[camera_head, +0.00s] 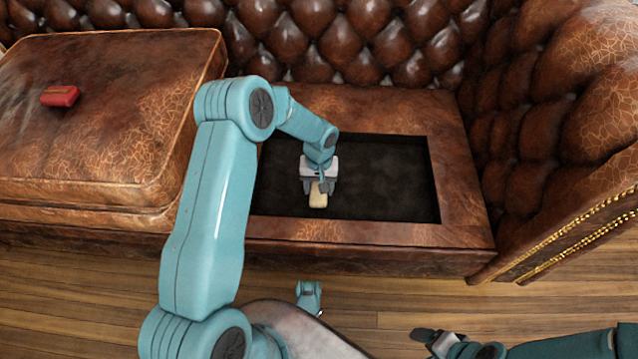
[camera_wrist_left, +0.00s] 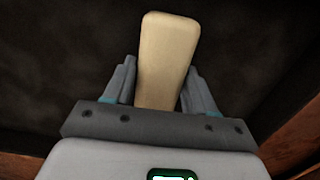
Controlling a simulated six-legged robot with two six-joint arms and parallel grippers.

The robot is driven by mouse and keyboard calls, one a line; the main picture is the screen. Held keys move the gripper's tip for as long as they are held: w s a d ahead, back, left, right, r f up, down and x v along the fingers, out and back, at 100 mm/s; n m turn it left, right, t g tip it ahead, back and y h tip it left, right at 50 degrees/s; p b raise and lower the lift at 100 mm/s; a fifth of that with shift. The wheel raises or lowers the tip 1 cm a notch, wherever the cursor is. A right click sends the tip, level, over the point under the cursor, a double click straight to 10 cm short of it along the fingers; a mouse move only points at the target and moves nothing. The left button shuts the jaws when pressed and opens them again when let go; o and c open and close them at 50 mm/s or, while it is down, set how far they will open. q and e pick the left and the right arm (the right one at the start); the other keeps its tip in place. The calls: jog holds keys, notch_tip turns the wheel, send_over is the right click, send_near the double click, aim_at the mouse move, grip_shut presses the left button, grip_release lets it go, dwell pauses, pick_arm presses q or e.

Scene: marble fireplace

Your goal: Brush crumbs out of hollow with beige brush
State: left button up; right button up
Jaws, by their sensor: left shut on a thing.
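The hollow (camera_head: 390,185) is a dark rectangular recess in the brown leather sofa seat. My left gripper (camera_head: 319,188) is inside its outline, left of its middle and near its front edge. It is shut on the beige brush (camera_head: 318,200), which points toward the front edge. In the left wrist view the brush (camera_wrist_left: 166,60) stands out between the two grey fingers (camera_wrist_left: 158,90), against the dark hollow floor (camera_wrist_left: 60,50). The bristles are hidden, and I cannot tell if they touch the floor. No crumbs can be made out. My right gripper (camera_head: 432,338) is low at the right, away from the sofa; its jaws are unclear.
A thick leather cushion (camera_head: 100,120) lies on the seat left of the hollow, with a small red object (camera_head: 60,96) on it. The tufted backrest (camera_head: 340,40) and the armrest (camera_head: 570,110) bound the seat. Bare wooden floor (camera_head: 400,290) lies in front.

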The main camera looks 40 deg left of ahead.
pick_arm(q)
jog(key=shift+r+p, duration=1.9)
jog(key=shift+r, duration=0.95)
jog(key=shift+r+p, duration=1.05)
jog(key=shift+r, duration=0.55)
jog(key=shift+f, duration=0.1)
jog(key=shift+s, duration=0.15)
